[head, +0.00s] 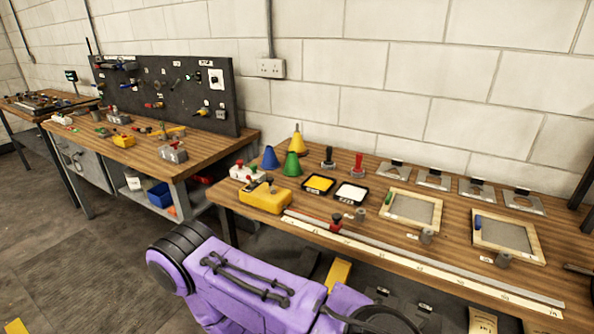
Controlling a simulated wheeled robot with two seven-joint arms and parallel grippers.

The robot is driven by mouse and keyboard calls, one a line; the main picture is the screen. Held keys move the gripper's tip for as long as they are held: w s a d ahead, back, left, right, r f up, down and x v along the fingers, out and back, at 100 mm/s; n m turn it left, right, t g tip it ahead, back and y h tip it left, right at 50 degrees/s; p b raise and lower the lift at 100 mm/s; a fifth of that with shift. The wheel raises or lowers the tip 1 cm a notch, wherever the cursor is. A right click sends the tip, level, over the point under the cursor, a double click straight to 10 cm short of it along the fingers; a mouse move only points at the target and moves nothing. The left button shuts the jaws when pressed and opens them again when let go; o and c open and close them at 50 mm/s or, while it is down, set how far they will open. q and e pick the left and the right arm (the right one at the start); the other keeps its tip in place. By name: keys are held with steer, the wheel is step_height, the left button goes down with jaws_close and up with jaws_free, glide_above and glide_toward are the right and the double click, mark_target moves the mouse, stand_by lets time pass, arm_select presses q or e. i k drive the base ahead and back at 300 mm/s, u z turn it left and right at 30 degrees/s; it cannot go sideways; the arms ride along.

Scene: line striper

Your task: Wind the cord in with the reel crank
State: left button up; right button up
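A yellow box-like body (262,200), which looks like a cord reel, sits near the left front corner of the near bench. A small dark knob stands on its top; I cannot tell whether this is the crank. A smaller yellow body (124,141) lies on the far left bench. No cord can be made out clearly at this size. Neither of my grippers shows; only a purple link of my arm crosses the bottom, in front of the bench edge.
Behind the yellow body are a white box (247,174) with coloured knobs and blue (270,158), green (292,164) and yellow cones. To the right are yellow (319,184) and white pads, framed screens (413,209) and metal plates. A long white rule (420,262) lies along the front.

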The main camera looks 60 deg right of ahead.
mark_target(270, 179)
steer(key=k, duration=0.2)
steer(key=z, duration=1.15)
